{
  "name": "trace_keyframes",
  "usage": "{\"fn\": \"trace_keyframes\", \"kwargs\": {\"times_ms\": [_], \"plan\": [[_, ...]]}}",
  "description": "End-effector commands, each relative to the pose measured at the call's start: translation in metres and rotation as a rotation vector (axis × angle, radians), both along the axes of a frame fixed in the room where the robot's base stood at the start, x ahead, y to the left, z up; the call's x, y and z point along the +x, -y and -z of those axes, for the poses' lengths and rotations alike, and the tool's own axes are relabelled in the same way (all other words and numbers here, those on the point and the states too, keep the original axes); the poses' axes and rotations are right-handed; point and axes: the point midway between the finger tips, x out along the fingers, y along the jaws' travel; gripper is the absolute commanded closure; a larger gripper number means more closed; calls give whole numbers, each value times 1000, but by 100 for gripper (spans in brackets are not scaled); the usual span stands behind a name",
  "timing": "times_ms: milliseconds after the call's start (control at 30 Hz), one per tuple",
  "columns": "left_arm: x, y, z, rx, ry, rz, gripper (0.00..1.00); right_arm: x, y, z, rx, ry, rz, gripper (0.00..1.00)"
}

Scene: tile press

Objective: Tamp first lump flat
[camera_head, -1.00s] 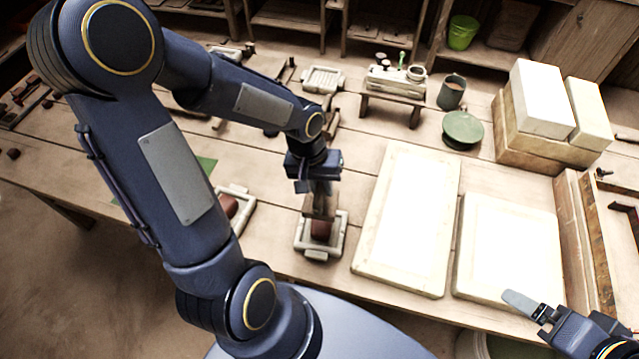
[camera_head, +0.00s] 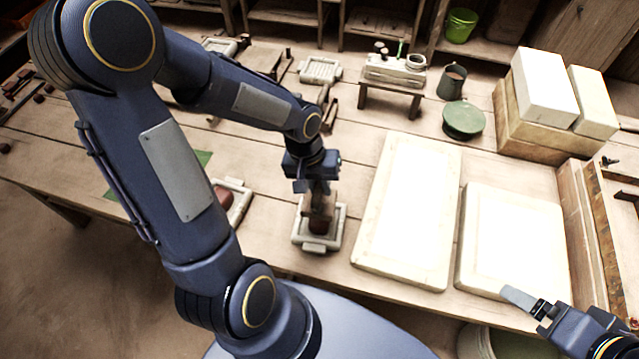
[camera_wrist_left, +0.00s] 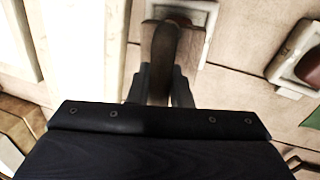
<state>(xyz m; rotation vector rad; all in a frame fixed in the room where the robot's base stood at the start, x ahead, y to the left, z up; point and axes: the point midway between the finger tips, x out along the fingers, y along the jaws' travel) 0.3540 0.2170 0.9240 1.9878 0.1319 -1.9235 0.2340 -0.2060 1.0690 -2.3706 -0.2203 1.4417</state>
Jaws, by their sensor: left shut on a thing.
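My left gripper (camera_head: 316,184) is shut on a brown wooden tamper (camera_head: 319,203), held upright over a pale mould frame (camera_head: 317,245). A reddish-brown clay lump (camera_head: 319,226) lies in that frame, partly hidden by the tamper. In the left wrist view the tamper (camera_wrist_left: 162,52) covers much of the frame (camera_wrist_left: 207,16), with a bit of red lump behind it. I cannot tell whether the tamper touches the lump. A second pale frame (camera_head: 241,203) with a lump (camera_head: 223,197) is to the left, partly behind my left arm. My right gripper (camera_head: 527,302) is at the lower right; its opening is unclear.
Two large white slabs (camera_head: 408,215) (camera_head: 512,240) lie right of the frame. Pale blocks (camera_head: 545,88) are stacked at the back right. A green round lid (camera_head: 463,119), a mug (camera_head: 451,82) and a small stand (camera_head: 391,84) stand behind. A green sheet lies at the left.

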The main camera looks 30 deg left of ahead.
Motion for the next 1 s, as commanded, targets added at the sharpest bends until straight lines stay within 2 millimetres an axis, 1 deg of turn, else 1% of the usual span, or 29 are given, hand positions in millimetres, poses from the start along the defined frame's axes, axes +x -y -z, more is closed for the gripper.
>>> {"fn": "trace_keyframes", "kwargs": {"times_ms": [67,167,267,400,433,467,567,633,800,867,933,1000], "plan": [[0,0,1,0,1,0,100,0,0,1,0,0,0,8],[0,0,12,0,1,1,100,0,0,11,0,0,0,8],[0,0,33,0,0,1,100,0,0,31,0,0,0,8],[0,1,69,-1,1,2,100,0,0,65,0,0,0,8],[1,1,66,-1,1,1,100,0,0,62,0,-2,-1,8],[1,0,57,0,2,1,100,-1,0,54,0,-2,-1,8],[0,0,55,0,0,1,100,0,0,50,0,1,0,8],[0,0,46,-1,1,1,100,0,0,43,0,0,0,8],[1,0,10,1,3,0,100,0,0,13,0,0,0,8],[1,0,0,0,2,1,100,0,0,5,0,0,0,8],[0,0,-4,-1,1,1,100,0,0,2,0,0,0,8],[0,0,-1,-1,1,1,100,0,0,5,0,0,0,8]]}}
